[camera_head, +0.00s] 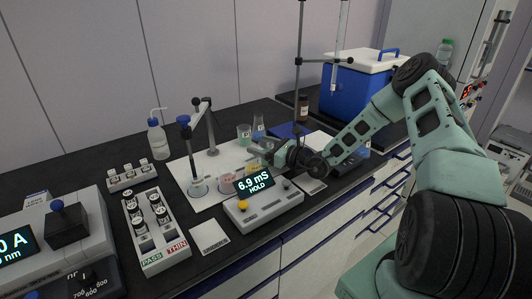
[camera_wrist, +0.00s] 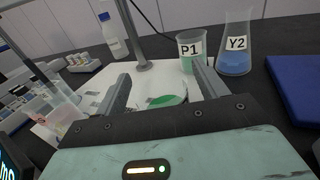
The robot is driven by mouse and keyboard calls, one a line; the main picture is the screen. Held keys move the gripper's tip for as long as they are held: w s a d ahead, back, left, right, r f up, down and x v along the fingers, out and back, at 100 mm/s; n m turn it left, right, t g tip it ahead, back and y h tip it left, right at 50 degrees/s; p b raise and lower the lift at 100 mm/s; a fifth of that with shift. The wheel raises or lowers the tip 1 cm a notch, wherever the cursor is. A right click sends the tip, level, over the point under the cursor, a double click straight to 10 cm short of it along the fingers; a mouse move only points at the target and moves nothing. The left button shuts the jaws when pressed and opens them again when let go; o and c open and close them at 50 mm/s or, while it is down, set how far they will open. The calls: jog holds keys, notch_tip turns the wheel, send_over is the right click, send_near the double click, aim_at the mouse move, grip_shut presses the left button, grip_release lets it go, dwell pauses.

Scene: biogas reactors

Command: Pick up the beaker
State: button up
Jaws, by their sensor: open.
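A clear beaker labelled P1 (camera_wrist: 190,52) with green liquid stands upright at the back in the wrist view, beyond the right fingertip. It also shows in the head view (camera_head: 244,133). My gripper (camera_wrist: 160,70) is open, its fingers wide apart. In the head view, my gripper (camera_head: 263,154) is low over the white mat (camera_head: 182,170). A round green surface (camera_wrist: 166,101) with a clear rim lies between the fingers, partly hidden by the gripper body. I cannot tell whether it is a second beaker. Other clear vessels with pink contents (camera_head: 227,176) stand to the left.
A flask labelled Y2 (camera_wrist: 235,50) with blue liquid stands right of P1. A stand (camera_head: 208,130) rises at the back left. A meter reading 6.9 mS (camera_head: 262,199) sits in front. A wash bottle (camera_head: 158,141) and a blue cooler (camera_head: 350,95) flank the area.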

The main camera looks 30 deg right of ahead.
jog(key=shift+w+a, duration=0.15)
jog(key=shift+w, duration=0.2)
jog(key=c, duration=1.2)
jog(key=shift+r, duration=0.1)
